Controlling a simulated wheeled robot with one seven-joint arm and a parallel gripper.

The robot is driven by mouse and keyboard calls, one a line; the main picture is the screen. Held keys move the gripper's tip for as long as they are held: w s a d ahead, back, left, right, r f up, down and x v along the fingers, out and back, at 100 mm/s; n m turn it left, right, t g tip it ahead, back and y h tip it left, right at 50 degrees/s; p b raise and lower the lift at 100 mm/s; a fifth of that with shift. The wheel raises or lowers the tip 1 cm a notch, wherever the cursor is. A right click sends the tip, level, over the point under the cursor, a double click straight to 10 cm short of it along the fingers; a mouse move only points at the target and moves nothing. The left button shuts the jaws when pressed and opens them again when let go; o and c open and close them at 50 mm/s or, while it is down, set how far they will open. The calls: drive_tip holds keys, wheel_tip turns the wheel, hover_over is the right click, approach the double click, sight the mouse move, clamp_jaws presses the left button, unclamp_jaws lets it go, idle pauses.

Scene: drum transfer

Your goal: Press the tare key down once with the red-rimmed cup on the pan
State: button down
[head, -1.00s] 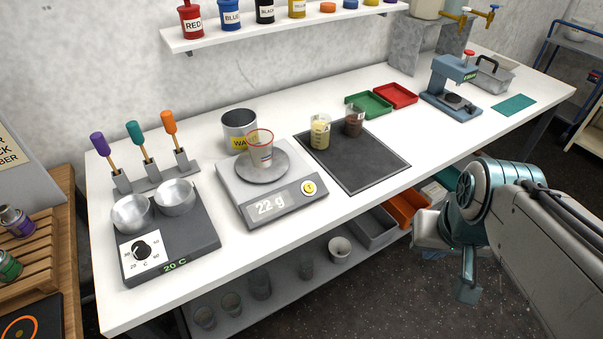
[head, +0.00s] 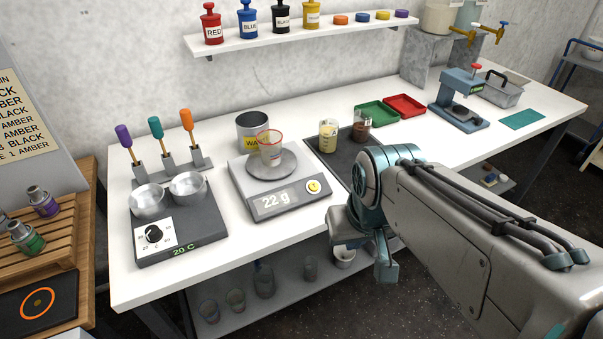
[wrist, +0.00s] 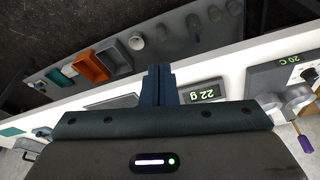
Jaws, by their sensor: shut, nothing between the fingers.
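The red-rimmed cup (head: 270,152) stands upright on the round pan (head: 287,167) of the grey scale (head: 240,181). It looks clear, with a red rim. The scale's display (head: 276,200) reads 22 g, and it also shows, upside down, in the wrist view (wrist: 203,94). The tare key (head: 314,187) is a round yellow button right of the display. My gripper (head: 386,272) is shut and empty, off the bench's front edge, to the right of and apart from the key. In the wrist view its fingers (wrist: 158,72) are together. The key and cup cannot be made out there.
A hot plate (head: 205,225) with two metal bowls stands left of the scale. A metal can (head: 250,125) stands behind the cup. Two beakers, amber (head: 328,135) and dark brown (head: 362,127), stand on a dark mat to the right. Bins and glassware sit on the lower shelf.

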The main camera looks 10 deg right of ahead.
sight(314, 186)
drive_tip(key=w+a+f+m+y, duration=0.3)
drive_tip(key=w+a+m+y, duration=0.5)
drive_tip(key=w+a, duration=0.15)
drive_tip(key=w+d+f+m+t+h+b, duration=0.1)
drive_tip(key=w+d+f+m+t, duration=0.1)
drive_tip(key=w+d+m+t, duration=0.7)
drive_tip(key=w+d+m, duration=0.2)
drive_tip(key=w+m, duration=0.1)
drive_tip(key=w, duration=0.3)
drive_tip(key=shift+w+f+m+h, duration=0.2)
drive_tip(key=shift+f+m+h, duration=0.1)
drive_tip(key=shift+f, duration=0.05)
drive_tip(key=shift+d, duration=0.1)
drive_tip(key=w+f+b, duration=0.1)
drive_tip(key=f, duration=0.1)
drive_tip(key=f+b, duration=0.2)
drive_tip(key=w+a+f+b, duration=0.1)
drive_tip(key=f, duration=0.1)
drive_tip(key=shift+w+f+b, duration=0.25)
drive_tip(key=shift+w+b, duration=0.1)
drive_tip(key=shift+w+a+f+b, duration=0.1)
drive_tip(key=shift+w+f+b, duration=0.3)
drive_tip(key=shift+f+b, duration=0.5)
